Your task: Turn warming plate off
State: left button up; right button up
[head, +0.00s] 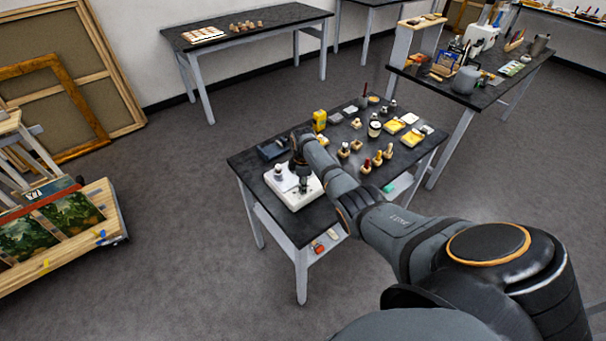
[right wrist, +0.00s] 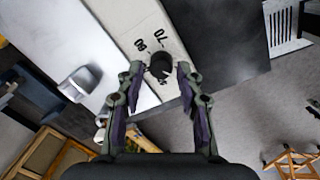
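The white warming plate (head: 309,194) sits at the left front corner of the dark-topped middle table. In the right wrist view its pale front panel (right wrist: 122,15) carries printed numbers and a black round knob (right wrist: 160,64). My right gripper (head: 304,186) points down over the plate. In the right wrist view, the gripper (right wrist: 160,70) is open, with one fingertip on each side of the knob and a gap visible on both sides. I cannot read the knob's setting. A small metal-looking vessel (right wrist: 80,85) stands on the plate's top. My left gripper is not in view.
A dark tray-like box (head: 272,149) and a yellow can (head: 319,120) stand behind the plate. My right forearm passes over the table. Open floor lies to its left.

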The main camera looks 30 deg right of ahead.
notch_tip(320, 180, up, 10)
jog(key=shift+s+a+r, duration=0.15)
jog(key=shift+s+r, duration=0.1)
jog(key=shift+s, duration=0.1)
